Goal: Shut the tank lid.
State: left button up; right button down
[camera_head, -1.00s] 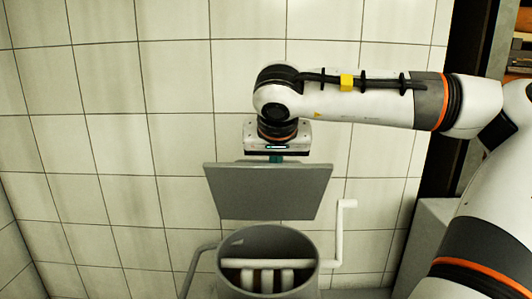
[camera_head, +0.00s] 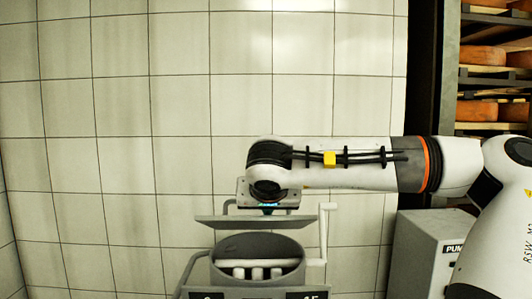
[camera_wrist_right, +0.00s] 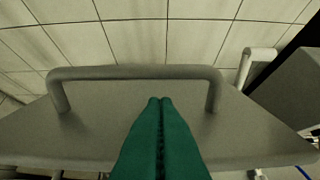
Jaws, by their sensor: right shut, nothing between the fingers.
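The grey tank lid (camera_head: 228,222) shows in the head view as a thin tilted panel above the round tank (camera_head: 225,256). The tank's mouth is open to view, with white bars inside. My right gripper (camera_wrist_right: 160,101) is shut and empty, its green fingers over the lid's outer face (camera_wrist_right: 240,130) in the wrist view. The fingertips lie between the posts of the lid's bar handle (camera_wrist_right: 135,72), just short of the bar in the picture. I cannot tell whether they touch the lid. In the head view the lid's back edge area hides the fingertips. My left gripper is not in view.
A white crank-like pipe (camera_head: 324,235) rises at the tank's right. A grey pump box (camera_head: 425,250) stands further right. Shelves with cheese wheels (camera_head: 483,55) are at the far right. A tiled wall (camera_head: 120,130) is behind; the left side is free.

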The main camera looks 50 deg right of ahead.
aim_at(268, 222)
jog(key=shift+s+a+f, duration=0.15)
jog(key=shift+f, duration=0.45)
jog(key=shift+s+a+f+b, duration=0.15)
jog(key=shift+f+b, duration=0.3)
jog(key=shift+b, duration=0.05)
jog(key=shift+s+a+f+b, duration=0.1)
jog(key=shift+a+f+b, duration=0.05)
jog(key=shift+f+b, duration=0.35)
jog(key=shift+t+h, duration=0.4)
jog(key=shift+h, duration=0.1)
jog(key=f+b, duration=0.1)
jog(key=b, duration=0.1)
jog(key=s+a+f+b, duration=0.1)
jog(key=f+b, duration=0.3)
jog(key=b, duration=0.1)
jog(key=shift+s+a, duration=0.15)
jog(key=shift+a, duration=0.15)
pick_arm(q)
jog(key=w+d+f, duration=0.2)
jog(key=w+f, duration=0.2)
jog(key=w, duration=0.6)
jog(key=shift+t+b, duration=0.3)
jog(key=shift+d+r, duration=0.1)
pick_arm(e)
jog(key=shift+s+a, duration=0.1)
